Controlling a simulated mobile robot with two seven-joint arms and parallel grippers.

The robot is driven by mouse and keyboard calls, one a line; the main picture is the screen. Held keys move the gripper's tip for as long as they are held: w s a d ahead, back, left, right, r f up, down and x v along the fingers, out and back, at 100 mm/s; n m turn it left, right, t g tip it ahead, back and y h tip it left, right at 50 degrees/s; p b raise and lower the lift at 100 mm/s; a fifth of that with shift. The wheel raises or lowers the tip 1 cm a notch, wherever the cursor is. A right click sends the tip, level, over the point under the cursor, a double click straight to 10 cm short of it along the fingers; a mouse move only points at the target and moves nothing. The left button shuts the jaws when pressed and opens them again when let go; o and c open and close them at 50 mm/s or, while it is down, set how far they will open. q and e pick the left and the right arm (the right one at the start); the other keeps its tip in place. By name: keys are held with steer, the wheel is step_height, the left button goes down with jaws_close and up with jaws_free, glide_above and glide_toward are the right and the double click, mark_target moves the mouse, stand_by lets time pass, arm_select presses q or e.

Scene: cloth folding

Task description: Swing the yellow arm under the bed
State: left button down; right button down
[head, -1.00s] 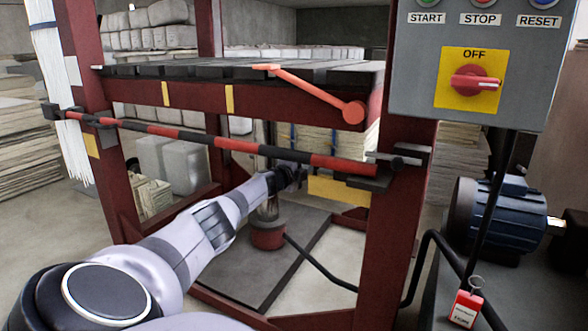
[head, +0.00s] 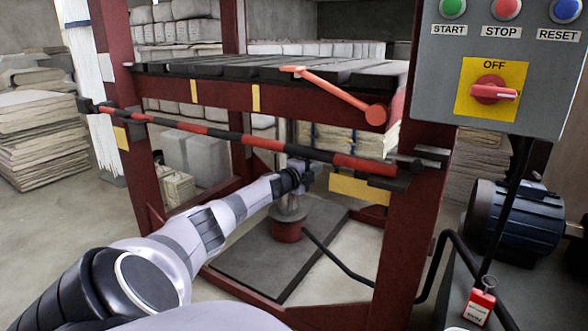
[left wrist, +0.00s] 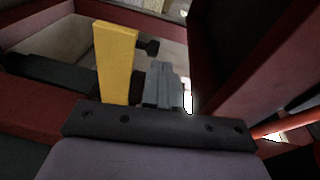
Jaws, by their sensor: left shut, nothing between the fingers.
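The yellow arm (head: 358,188) is a flat yellow bar below the bed (head: 265,70), partly behind the right red post. The bed is a dark slatted platform on a red frame. My left gripper (head: 306,178) reaches under the red-and-black striped bar, just left of the yellow arm's near end. In the left wrist view the yellow arm (left wrist: 116,62) stands up beside the shut, empty grey fingers (left wrist: 163,85), on their left. I cannot tell whether they touch. My right gripper is not in view.
The striped bar (head: 235,137) crosses the frame's front above my forearm. An orange lever (head: 335,92) hangs at the bed's front edge. A control box (head: 440,75) and a blue motor (head: 515,215) stand at the right. A jack (head: 287,228) stands on a dark plate below.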

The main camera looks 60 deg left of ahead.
arm_select(q)
steer(key=s+p, duration=0.1)
steer(key=s, duration=0.5)
steer(key=shift+s+a+r, duration=0.3)
steer(key=shift+a, duration=0.1)
stand_by(0.7)
steer(key=s+d+f+n+g+h, duration=0.1)
steer(key=d+f+n+g+h, duration=0.15)
steer(key=d+f, duration=1.6)
steer(key=s+d+f+n+g+h, duration=0.1)
steer(key=s+d+f, duration=0.2)
steer(key=d, duration=0.5)
steer(key=s+d+f+n+h, duration=0.2)
steer(key=s+d+f, duration=0.1)
steer(key=d, duration=0.4)
steer(key=s+d+f+n+g+h, duration=0.1)
steer(key=s+d+f, duration=0.2)
steer(key=d, duration=0.5)
steer(key=s+d+r+n+g+h, duration=0.1)
steer(key=s+d+r+n, duration=0.1)
steer(key=s+d, duration=0.35)
steer(key=s+d+r+n+h, duration=0.1)
steer(key=s+d+r+n, duration=0.15)
steer(key=d, duration=0.65)
step_height(320, 180, up, 12)
steer(key=s+a+p, duration=0.1)
steer(key=p, duration=1.4)
steer(key=shift+a+p, duration=0.2)
steer(key=shift+p, duration=0.1)
